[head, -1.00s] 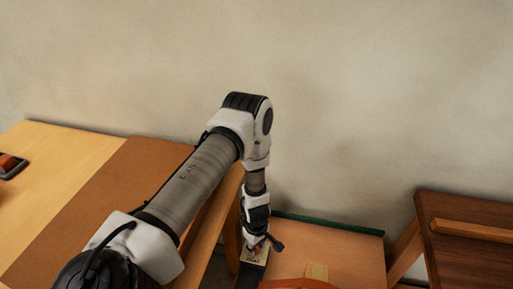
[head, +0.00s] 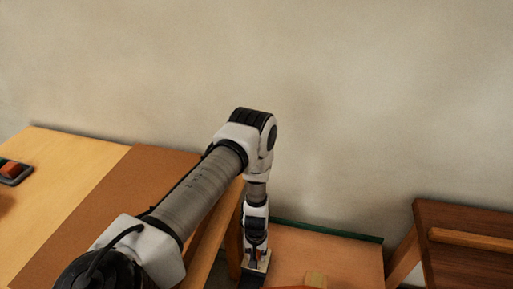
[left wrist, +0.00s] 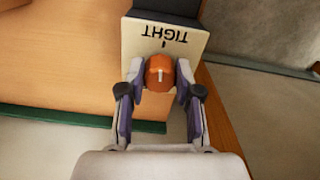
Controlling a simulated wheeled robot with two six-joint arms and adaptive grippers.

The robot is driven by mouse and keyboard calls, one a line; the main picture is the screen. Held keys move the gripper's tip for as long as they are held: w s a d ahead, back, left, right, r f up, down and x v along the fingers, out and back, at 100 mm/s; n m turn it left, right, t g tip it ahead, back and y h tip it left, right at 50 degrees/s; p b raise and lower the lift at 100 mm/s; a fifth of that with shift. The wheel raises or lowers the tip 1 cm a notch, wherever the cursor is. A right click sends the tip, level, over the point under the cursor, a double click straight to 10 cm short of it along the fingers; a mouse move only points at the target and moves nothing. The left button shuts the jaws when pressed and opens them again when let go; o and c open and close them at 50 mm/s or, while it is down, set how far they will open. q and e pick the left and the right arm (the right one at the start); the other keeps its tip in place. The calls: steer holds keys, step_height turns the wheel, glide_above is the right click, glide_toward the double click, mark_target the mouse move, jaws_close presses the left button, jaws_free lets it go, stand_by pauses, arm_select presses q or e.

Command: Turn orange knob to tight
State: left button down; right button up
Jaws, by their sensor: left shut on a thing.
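The orange knob (left wrist: 160,72) shows in the left wrist view, with a white line on its top. It sits on a pale panel (left wrist: 190,42) with the word TIGHT printed upside down in this view and a short dark mark below it. The knob's white line points up toward that mark. My left gripper (left wrist: 160,80) is shut on the knob, one finger on each side. In the head view, my left gripper (head: 256,258) is low at the panel near the bottom edge, and the knob is mostly hidden there. My right gripper is in neither view.
A wooden table with a brown mat (head: 95,215) is at the left, with a dark tray (head: 14,172) holding an orange-red block. A light brown surface with a green edge (head: 330,231) lies beside the panel. A dark wooden piece (head: 465,240) stands at the right.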

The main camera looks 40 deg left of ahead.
arm_select(q)
steer(key=shift+m, duration=0.6)
steer(key=c, duration=0.8)
jaws_free()
step_height(320, 180, up, 12)
stand_by(0.3)
